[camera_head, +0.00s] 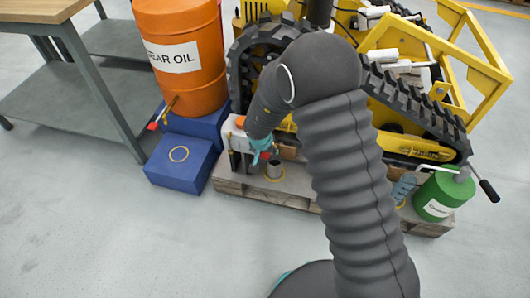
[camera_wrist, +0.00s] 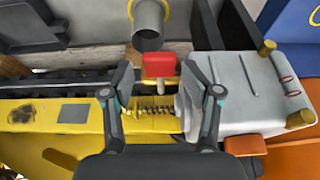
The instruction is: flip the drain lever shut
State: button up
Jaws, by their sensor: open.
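A small red lever handle (camera_wrist: 161,65) shows in the wrist view, just below a grey metal cup (camera_wrist: 149,24). My gripper (camera_wrist: 157,80) is open, with one finger on each side of the red handle's lower end. No contact with the handle is visible. In the head view my gripper (camera_head: 262,149) points down beside the yellow tracked carrier, with a bit of red (camera_head: 275,153) near its fingers. The cup (camera_head: 274,170) stands below it on the pallet. The lever's pivot is hard to make out.
A white tank (camera_wrist: 240,85) with an orange cap (camera_wrist: 245,146) is close to the right finger. The orange gear oil drum (camera_head: 182,60), on a blue stand, has a red-tipped tap (camera_head: 153,126). A blue box (camera_head: 180,170), pallet (camera_head: 285,190) and green can (camera_head: 440,197) are nearby.

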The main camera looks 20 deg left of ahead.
jog(key=v, duration=0.7)
jog(key=shift+s+r, duration=0.15)
jog(key=shift+r, duration=0.1)
dwell(0.3)
